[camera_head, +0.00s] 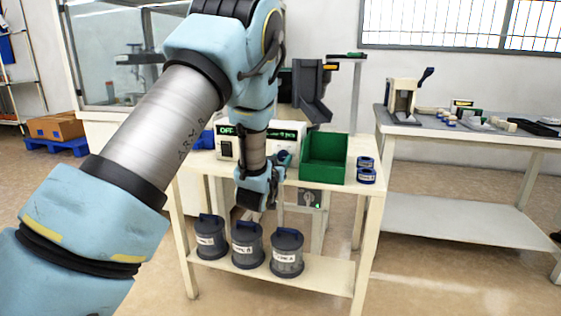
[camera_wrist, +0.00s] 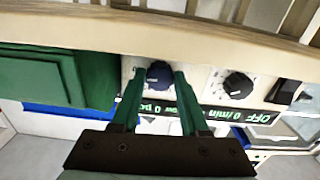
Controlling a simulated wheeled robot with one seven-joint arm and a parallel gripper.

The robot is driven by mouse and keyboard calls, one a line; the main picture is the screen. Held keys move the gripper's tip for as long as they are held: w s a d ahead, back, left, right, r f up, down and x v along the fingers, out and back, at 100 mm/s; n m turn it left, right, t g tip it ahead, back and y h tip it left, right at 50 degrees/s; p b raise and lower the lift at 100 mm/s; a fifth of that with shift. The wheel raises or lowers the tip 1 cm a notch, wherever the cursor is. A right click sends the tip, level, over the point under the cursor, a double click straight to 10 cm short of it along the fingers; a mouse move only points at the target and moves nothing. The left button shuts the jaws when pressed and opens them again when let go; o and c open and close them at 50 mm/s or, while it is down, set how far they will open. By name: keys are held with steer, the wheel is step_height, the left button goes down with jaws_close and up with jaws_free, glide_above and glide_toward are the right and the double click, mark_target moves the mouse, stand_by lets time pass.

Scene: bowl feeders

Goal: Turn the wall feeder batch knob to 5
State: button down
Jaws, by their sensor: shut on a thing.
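My gripper (camera_wrist: 157,78) has its two green fingers on either side of a dark blue knob (camera_wrist: 159,70) in the wrist view and is shut on it. The knob sits on the front of a cream control box (camera_head: 227,149), which my arm partly hides in the head view. The knob's pointer and scale are mostly hidden, so its setting cannot be read. A black knob (camera_wrist: 238,85) with a printed scale is beside it. The display (camera_wrist: 245,115) appears upside down in the wrist view and reads OFF, 0/min and 0 pcs.
A green bin (camera_head: 324,158) stands right of the box, with blue-and-black round items (camera_head: 366,170) beside it. A black switch (camera_wrist: 284,92) is on the panel. Several lidded canisters (camera_head: 247,245) stand on the lower shelf. Another table (camera_head: 480,135) stands at right.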

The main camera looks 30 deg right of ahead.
steer(key=n+b, duration=0.2)
steer(key=n, duration=0.2)
steer(key=shift+f+n+b, duration=0.15)
steer(key=shift+n+b, duration=0.15)
steer(key=shift+b, duration=0.05)
steer(key=n+b, duration=0.2)
steer(key=n, duration=0.2)
steer(key=n+b, duration=0.1)
steer(key=n, duration=0.3)
steer(key=n+b, duration=0.1)
steer(key=n, duration=0.3)
steer(key=shift+n, duration=0.3)
steer(key=n, duration=0.4)
steer(key=shift+r+n, duration=0.2)
steer(key=shift+n, duration=0.1)
steer(key=n, duration=0.4)
steer(key=shift+n+p, duration=0.3)
steer(key=n, duration=0.4)
steer(key=shift+p, duration=0.35)
steer(key=shift+n, duration=2.5)
steer(key=shift+p, duration=0.3)
